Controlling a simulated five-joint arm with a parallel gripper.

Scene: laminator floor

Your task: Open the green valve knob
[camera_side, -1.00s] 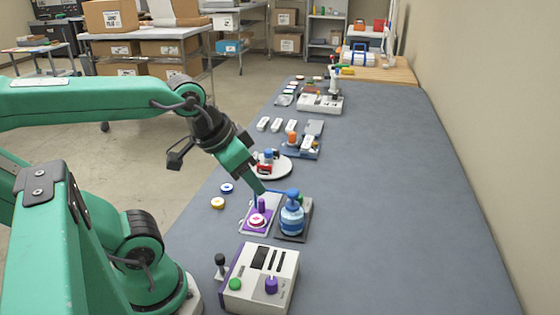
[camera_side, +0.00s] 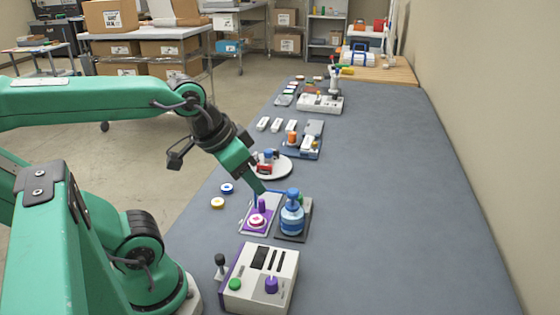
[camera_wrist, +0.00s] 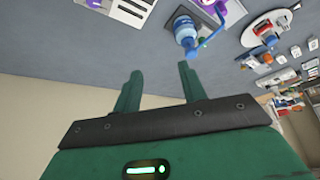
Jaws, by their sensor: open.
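A round green knob (camera_side: 235,284) sits on the front left of a white and purple box (camera_side: 262,278) in the side view. A green part (camera_side: 307,204) also shows beside a blue bottle-shaped object (camera_side: 292,214), partly hidden by it. I cannot tell which of these is the valve knob. My gripper (camera_side: 262,189) points down over the bench, behind the white box and near the blue object. In the wrist view my gripper (camera_wrist: 160,82) is open, with nothing between its two green fingers. The blue object (camera_wrist: 186,30) shows beyond the fingers there.
A purple-trimmed plate with a red and white disc (camera_side: 257,220) lies beside the blue object. Behind are a round white tray (camera_side: 284,167) and several small devices. Blue (camera_side: 227,188) and yellow (camera_side: 218,203) rings lie on the left. The bench's right side (camera_side: 410,210) is clear.

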